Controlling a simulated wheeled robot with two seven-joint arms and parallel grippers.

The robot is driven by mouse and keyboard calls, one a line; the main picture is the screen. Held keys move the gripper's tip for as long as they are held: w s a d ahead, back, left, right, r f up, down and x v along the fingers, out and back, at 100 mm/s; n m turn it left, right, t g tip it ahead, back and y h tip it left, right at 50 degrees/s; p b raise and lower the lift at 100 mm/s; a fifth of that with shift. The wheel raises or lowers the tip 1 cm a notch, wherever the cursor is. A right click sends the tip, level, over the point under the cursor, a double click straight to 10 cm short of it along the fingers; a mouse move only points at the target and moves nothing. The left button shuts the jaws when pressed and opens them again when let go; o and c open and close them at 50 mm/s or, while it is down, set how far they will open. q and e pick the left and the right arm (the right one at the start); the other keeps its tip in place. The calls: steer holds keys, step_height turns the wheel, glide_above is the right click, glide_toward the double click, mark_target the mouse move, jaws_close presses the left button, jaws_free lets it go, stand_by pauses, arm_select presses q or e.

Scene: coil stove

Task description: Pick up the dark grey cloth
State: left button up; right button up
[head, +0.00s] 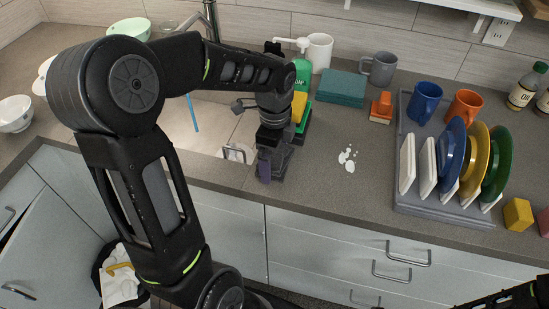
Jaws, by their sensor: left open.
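My left gripper (271,170) is open and points down over the counter, just right of the sink near the front edge. I cannot clearly make out the dark grey cloth. A dark grey patch shows around the fingertips, but I cannot tell cloth from finger there, nor whether they touch. The gripper and forearm hide part of that spot. Part of my right arm shows in the bottom right corner; its gripper is not in view.
Behind the gripper stand a green soap bottle (303,75) and a yellow-and-green item (299,108). White blobs (347,160) lie on the counter to the right. Further right is a grey dish rack (440,208) with plates and mugs. The counter's front middle is clear.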

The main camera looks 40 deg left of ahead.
arm_select(q)
steer(key=shift+c, duration=0.2)
steer(key=c, duration=1.1)
steer(key=shift+o, duration=0.2)
steer(key=shift+r, duration=0.1)
step_height(320, 180, up, 10)
steer(key=shift+f+b, duration=0.1)
steer(key=shift+b, duration=0.4)
steer(key=o, duration=0.8)
steer(key=c, duration=0.6)
